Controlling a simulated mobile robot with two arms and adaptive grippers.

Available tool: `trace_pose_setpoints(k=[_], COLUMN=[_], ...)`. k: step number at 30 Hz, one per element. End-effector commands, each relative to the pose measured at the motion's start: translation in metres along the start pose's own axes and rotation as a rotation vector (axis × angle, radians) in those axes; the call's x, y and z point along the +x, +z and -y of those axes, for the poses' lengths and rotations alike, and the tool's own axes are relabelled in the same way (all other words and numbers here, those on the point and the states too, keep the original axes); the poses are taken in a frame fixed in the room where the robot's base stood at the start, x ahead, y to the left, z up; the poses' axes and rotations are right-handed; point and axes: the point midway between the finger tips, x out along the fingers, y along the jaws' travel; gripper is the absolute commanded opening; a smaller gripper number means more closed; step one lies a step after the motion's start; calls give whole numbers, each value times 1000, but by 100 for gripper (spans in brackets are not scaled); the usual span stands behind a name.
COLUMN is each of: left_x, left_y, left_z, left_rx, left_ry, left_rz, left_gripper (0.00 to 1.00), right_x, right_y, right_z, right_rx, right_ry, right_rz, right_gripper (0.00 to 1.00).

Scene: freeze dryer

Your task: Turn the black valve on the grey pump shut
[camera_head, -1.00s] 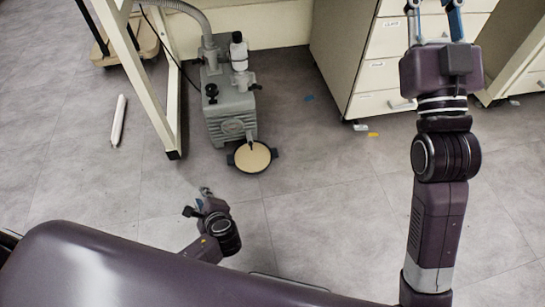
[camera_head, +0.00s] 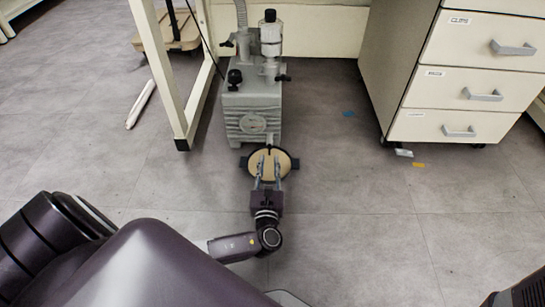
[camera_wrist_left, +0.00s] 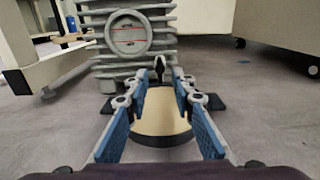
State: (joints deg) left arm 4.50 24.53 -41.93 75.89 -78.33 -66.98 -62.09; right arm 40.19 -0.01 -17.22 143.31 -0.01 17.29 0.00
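The grey pump (camera_head: 252,108) stands on the floor, with a black knob (camera_head: 234,78) on its top left and a black lever (camera_head: 283,78) on its upper right. A small dark valve (camera_head: 269,149) sits low on its front, above a tan round dish (camera_head: 284,165). In the left wrist view this valve (camera_wrist_left: 160,66) shows upright just beyond the fingertips. My left gripper (camera_head: 268,160) is open over the dish, pointing at the pump front. Its blue-padded fingers (camera_wrist_left: 161,79) spread to either side of the valve, with nothing between them. My right gripper is out of view.
A cream frame leg (camera_head: 180,123) stands left of the pump, with a white roll (camera_head: 141,104) on the floor beyond it. A drawer cabinet (camera_head: 420,122) stands at the right. The floor between pump and cabinet is mostly clear.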

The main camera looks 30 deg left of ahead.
Motion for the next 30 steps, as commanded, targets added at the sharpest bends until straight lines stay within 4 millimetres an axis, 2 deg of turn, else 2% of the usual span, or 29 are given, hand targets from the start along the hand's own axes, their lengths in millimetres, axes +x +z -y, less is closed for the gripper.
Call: trace_pose_setpoints(k=[1,9,20,23,27,30], left_x=[10,44,51,51,50,50], left_y=[-5,-3,0,-1,-1,-1], left_z=[-1,0,0,0,0,0], left_rx=[-2,-2,-3,-3,-3,-3], left_ry=[2,1,1,1,1,1], left_rz=[3,0,-2,-2,-2,-2], left_gripper=[23,23,23,16,0,0], right_x=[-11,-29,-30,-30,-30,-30], right_y=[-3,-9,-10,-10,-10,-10], right_z=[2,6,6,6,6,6], right_rx=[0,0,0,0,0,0], right_ry=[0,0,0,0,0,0], right_rz=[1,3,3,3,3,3], right_gripper=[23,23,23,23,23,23])
